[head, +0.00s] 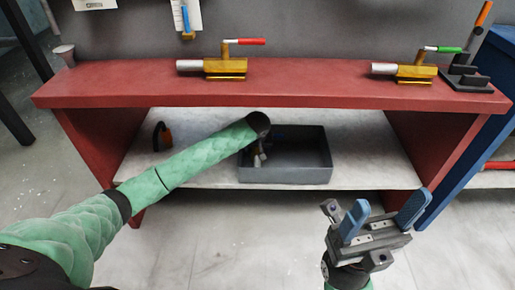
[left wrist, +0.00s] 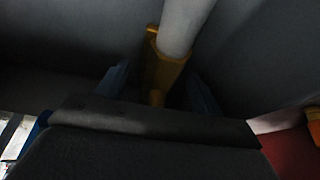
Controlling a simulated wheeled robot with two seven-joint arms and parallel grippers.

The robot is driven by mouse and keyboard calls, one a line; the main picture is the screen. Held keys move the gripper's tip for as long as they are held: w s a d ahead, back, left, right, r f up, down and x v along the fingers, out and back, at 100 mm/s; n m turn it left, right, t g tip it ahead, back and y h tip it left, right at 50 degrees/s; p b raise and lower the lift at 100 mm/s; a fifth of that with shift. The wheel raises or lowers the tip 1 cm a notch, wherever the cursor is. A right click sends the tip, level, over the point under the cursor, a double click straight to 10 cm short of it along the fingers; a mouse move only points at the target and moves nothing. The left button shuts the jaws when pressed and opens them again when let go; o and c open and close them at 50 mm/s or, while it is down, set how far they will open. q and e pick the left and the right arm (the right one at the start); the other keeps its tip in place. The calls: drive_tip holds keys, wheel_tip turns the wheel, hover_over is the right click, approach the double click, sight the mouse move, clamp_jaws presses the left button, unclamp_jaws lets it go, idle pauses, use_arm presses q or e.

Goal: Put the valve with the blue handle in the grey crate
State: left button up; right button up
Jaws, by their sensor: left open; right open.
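The grey crate (head: 310,176) stands on the lower shelf under the red bench. My left arm reaches into it, and its wrist hides part of the inside. A valve with a yellow body (left wrist: 166,70) and pale pipe lies in the crate, seen in the left wrist view. No blue handle shows on it. My left gripper (left wrist: 160,88) is open, its blue fingers on either side of the yellow body. The dim picture does not show whether they touch it. My right gripper (head: 385,212) is open and empty in front of the shelf.
On the red bench top (head: 300,88) stand a red-handled valve (head: 226,67) and a green-handled valve (head: 405,72). A dark stand (head: 466,80) is at the right end. A small black and orange item (head: 161,137) is on the lower shelf, left of the crate.

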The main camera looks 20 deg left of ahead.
sight(258, 151)
use_arm(q)
drive_tip(key=p+v, duration=0.2)
drive_tip(key=v, duration=0.4)
drive_tip(key=shift+s+d+r+p, duration=0.1)
drive_tip(key=shift+s+r+p, duration=0.05)
drive_tip(key=shift+r+p, duration=0.25)
drive_tip(key=shift+s+r, duration=0.15)
drive_tip(key=shift+r, duration=0.1)
